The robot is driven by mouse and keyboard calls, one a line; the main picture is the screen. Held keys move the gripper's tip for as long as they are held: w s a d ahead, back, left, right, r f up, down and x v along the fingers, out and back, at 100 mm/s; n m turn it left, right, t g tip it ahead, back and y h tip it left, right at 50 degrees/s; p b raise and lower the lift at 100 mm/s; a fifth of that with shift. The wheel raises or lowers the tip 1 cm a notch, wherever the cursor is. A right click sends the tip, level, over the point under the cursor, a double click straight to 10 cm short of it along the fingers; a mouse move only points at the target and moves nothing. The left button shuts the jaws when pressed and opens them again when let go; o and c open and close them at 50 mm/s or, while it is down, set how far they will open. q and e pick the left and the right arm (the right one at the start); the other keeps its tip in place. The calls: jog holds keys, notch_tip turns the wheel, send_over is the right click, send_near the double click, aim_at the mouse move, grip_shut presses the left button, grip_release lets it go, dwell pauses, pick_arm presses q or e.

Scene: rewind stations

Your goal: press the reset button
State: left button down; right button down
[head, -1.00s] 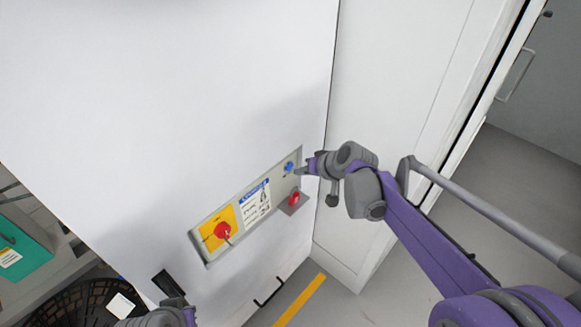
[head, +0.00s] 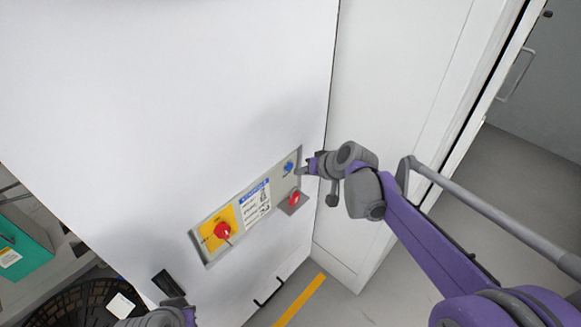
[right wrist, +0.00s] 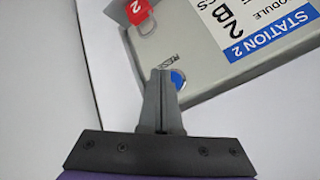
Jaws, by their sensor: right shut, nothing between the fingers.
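The reset button (head: 288,167) is a blue round button at the upper right end of a grey control panel (head: 213,253) on a white cabinet. In the right wrist view the blue button (right wrist: 178,79) has lettering beside it that is partly covered. My right gripper (head: 303,170) is shut and empty, its tips just beside the button. In the right wrist view the closed fingertips (right wrist: 161,74) overlap the button's edge; I cannot tell whether they touch it. My left gripper (head: 173,303) shows only in part at the bottom edge of the head view.
The panel also carries a red rotary switch (head: 222,230) on a yellow plate, a Station 2 label (head: 257,203) and a red tagged part (head: 294,198). A white wall (head: 390,80) stands close to the right. A teal box (head: 22,247) is at far left.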

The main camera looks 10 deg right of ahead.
dwell(0.4)
jog(key=shift+w+a, duration=0.25)
jog(key=shift+w, duration=0.1)
jog(key=shift+w+a, duration=0.25)
jog(key=shift+w, duration=0.05)
dwell(0.7)
jog(key=shift+s+d, duration=0.5)
jog(key=shift+s, duration=0.15)
jog(key=shift+d, duration=0.1)
jog(key=s+d, duration=0.1)
jog(key=s, duration=0.1)
jog(key=s+d, duration=0.2)
jog(key=shift+p, duration=0.3)
dwell(0.9)
